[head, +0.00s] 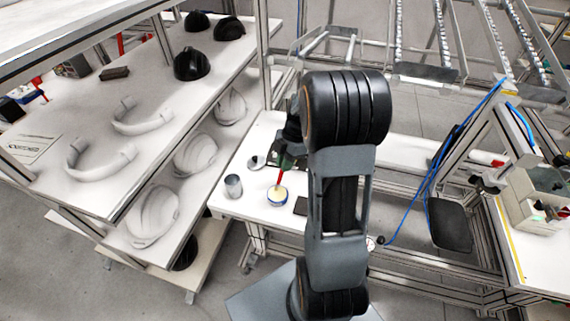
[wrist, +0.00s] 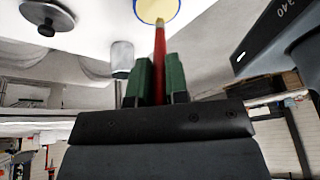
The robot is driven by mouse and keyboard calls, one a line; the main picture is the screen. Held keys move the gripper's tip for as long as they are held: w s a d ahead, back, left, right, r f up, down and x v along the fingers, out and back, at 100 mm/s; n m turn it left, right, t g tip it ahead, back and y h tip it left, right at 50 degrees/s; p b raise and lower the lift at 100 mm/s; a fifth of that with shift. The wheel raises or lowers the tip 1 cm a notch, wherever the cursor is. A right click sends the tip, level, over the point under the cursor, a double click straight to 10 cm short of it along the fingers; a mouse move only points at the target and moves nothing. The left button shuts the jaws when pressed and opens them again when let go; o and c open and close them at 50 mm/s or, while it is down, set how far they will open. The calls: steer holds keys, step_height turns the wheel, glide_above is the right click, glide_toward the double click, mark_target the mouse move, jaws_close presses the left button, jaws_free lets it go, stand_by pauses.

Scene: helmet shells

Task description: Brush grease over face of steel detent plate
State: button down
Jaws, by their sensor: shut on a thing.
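My gripper (wrist: 159,82) is shut on the red handle of the brush (wrist: 159,50), between two green finger pads. In the head view my gripper (head: 286,161) is partly hidden by my arm, and the red brush (head: 280,178) points down. The brush end is at the pale yellow grease in the blue-rimmed pot (head: 277,201); the pot (wrist: 158,8) also shows in the wrist view. A round grey disc with a dark knob (head: 257,162), also in the wrist view (wrist: 47,15), may be the steel detent plate; I cannot be sure.
A grey metal cup (head: 233,186) stands left of the pot. A dark flat piece (head: 301,206) lies right of it, beside my arm. The white bench (head: 233,208) has free room at its front. Shelves with helmet shells (head: 194,154) stand left.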

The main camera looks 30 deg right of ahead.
steer(key=shift+r+p, duration=1.2)
steer(key=shift+r, duration=1.2)
steer(key=shift+s, duration=0.1)
